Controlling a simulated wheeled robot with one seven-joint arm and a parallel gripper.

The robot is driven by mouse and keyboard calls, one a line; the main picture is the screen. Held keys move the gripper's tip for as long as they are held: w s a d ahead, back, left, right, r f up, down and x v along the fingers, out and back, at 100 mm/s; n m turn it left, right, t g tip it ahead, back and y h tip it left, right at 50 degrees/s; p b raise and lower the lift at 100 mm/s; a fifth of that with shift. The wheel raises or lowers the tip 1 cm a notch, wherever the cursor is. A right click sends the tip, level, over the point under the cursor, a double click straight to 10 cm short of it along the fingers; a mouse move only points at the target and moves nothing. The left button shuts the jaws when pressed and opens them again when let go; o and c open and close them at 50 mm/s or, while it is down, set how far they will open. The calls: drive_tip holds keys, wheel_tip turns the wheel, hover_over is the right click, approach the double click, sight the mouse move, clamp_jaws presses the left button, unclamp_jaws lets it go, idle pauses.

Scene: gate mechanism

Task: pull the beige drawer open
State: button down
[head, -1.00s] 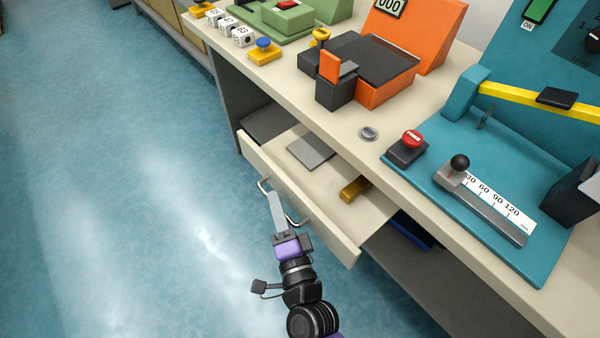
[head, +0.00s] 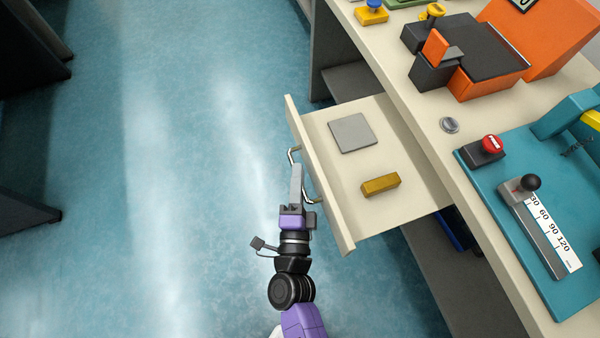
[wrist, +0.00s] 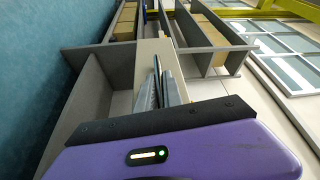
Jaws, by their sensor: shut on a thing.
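The beige drawer (head: 322,178) stands well out from under the workbench in the head view, its inside largely visible. A metal bar handle (head: 308,190) is on its front panel. My gripper (head: 297,172) is at the handle, shut on it, with the fingers reaching along the front panel. In the wrist view my gripper's fingers (wrist: 160,90) lie close together against the beige panel; the handle itself is hard to make out there. A grey flat plate (head: 353,133) and a brass-coloured block (head: 380,185) lie in the drawer.
The beige workbench top (head: 428,122) carries an orange machine (head: 550,40), a teal station (head: 545,235) with a slider, and a red button (head: 492,144). A blue object (head: 453,230) sits below the drawer. The blue floor (head: 200,170) left of the drawer is clear.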

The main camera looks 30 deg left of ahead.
drive_tip(key=shift+f, duration=0.1)
drive_tip(key=c, duration=1.5)
unclamp_jaws()
drive_tip(key=v, duration=0.7)
drive_tip(key=shift+s+d+b, duration=0.2)
drive_tip(key=shift+s+b, duration=0.1)
drive_tip(key=shift+s, duration=0.05)
